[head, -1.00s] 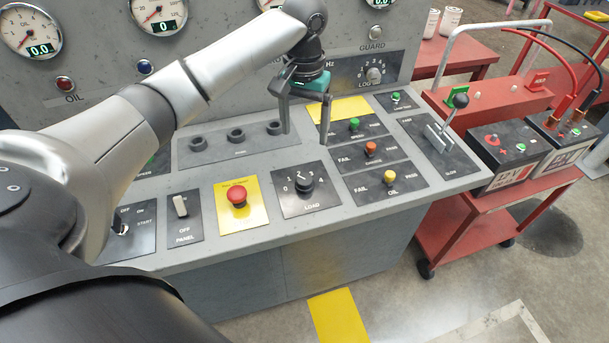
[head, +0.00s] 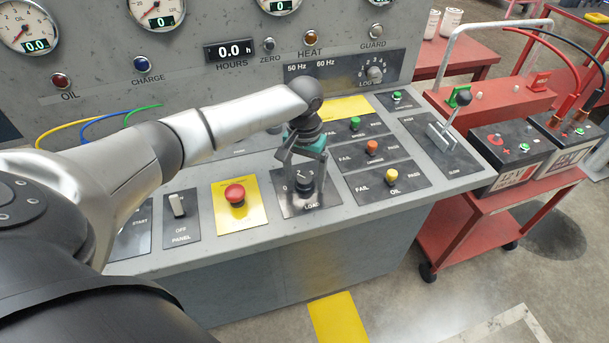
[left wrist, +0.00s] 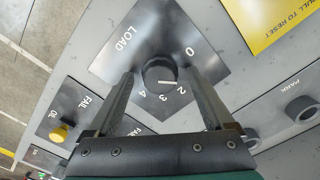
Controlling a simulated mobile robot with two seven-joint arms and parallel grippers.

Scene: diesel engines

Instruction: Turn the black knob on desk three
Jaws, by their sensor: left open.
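The black knob (head: 305,186) sits on the dark LOAD panel (head: 328,205) of the grey sloping desk. In the left wrist view the round knob (left wrist: 158,72) shows a white pointer line directed right, between the 0 and 2 marks. My left gripper (head: 303,176) is open above the LOAD panel, fingers pointing down. In the left wrist view its two fingers (left wrist: 160,76) stand on either side of the knob, with gaps visible. The right finger covers part of the scale. My right gripper is not in view.
A red button (head: 235,194) on a yellow plate lies left of the knob. A lever (head: 450,120) stands farther right. A red cart (head: 455,225) with batteries stands beside the desk.

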